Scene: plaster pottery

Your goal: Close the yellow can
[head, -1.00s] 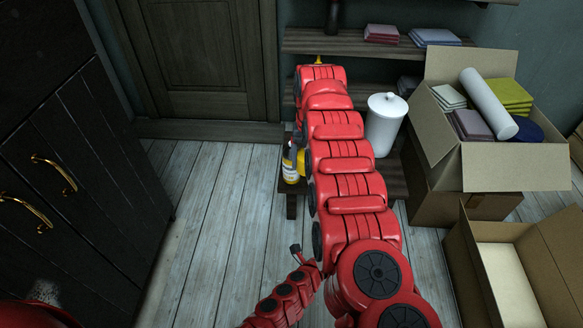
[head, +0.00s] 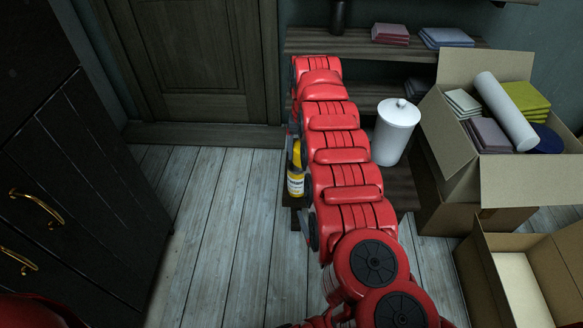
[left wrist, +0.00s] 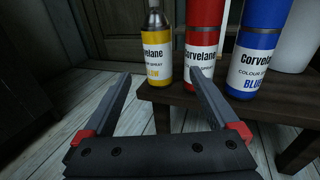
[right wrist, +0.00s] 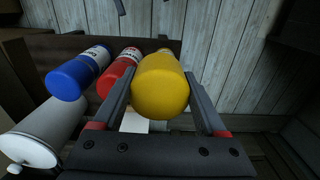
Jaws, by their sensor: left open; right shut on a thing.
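The yellow can (head: 296,182) stands upright on the low wooden shelf, beside my right arm. In the left wrist view the yellow can (left wrist: 157,62) shows a bare metal neck, with its tip cut off by the frame. My right gripper (right wrist: 157,78) is shut on a yellow cap (right wrist: 160,88). The cap hides most of what lies behind it, so I cannot tell its gap to the can. My left gripper (left wrist: 160,76) is open and empty in front of the yellow can, its fingers pointing toward it.
A red can (left wrist: 203,45) and a blue can (left wrist: 255,45) stand close right of the yellow can. A white lidded canister (head: 393,132) is beyond them. Cardboard boxes (head: 505,185) fill the right side. Floor (head: 222,210) left of the shelf is clear.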

